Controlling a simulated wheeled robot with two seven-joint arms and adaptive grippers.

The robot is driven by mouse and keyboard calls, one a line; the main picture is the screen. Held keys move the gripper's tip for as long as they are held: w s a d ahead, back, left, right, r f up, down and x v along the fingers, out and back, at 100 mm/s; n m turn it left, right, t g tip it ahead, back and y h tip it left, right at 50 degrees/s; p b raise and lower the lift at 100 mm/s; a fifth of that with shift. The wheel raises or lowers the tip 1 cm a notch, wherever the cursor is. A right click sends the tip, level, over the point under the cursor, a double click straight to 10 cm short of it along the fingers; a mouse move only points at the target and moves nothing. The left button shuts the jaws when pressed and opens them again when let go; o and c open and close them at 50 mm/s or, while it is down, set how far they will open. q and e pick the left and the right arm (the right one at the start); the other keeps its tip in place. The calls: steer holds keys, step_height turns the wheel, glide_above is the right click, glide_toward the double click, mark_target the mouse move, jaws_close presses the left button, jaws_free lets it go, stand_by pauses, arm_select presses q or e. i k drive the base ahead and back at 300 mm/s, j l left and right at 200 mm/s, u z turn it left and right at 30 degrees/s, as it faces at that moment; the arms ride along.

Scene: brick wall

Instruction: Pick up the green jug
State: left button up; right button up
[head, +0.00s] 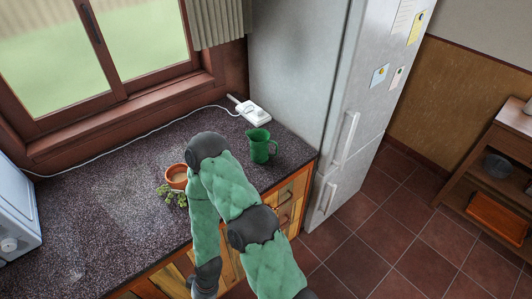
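The green jug (260,146) stands upright on the dark speckled counter, near its right end by the fridge. Its handle faces right. One of my arms, in green padding with dark joints, rises from the bottom edge, bends just left of the jug and runs back down to the bottom edge. I cannot tell which arm it is. Neither gripper shows in the frame. Nothing is seen touching the jug.
A terracotta pot (177,177) and a leafy plant (171,195) are left of my arm on the counter (110,215). A white power strip (253,112) with a cable lies behind the jug. The fridge (345,120) stands at right. A microwave-like appliance (15,205) is at far left.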

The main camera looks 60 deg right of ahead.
mark_target(258, 139)
steer(key=z, duration=0.4)
steer(key=j+z, duration=0.1)
steer(key=z, duration=0.3)
steer(key=i+j+z, duration=0.1)
steer(key=z, duration=0.7)
steer(key=j+z, duration=0.15)
steer(key=z, duration=0.3)
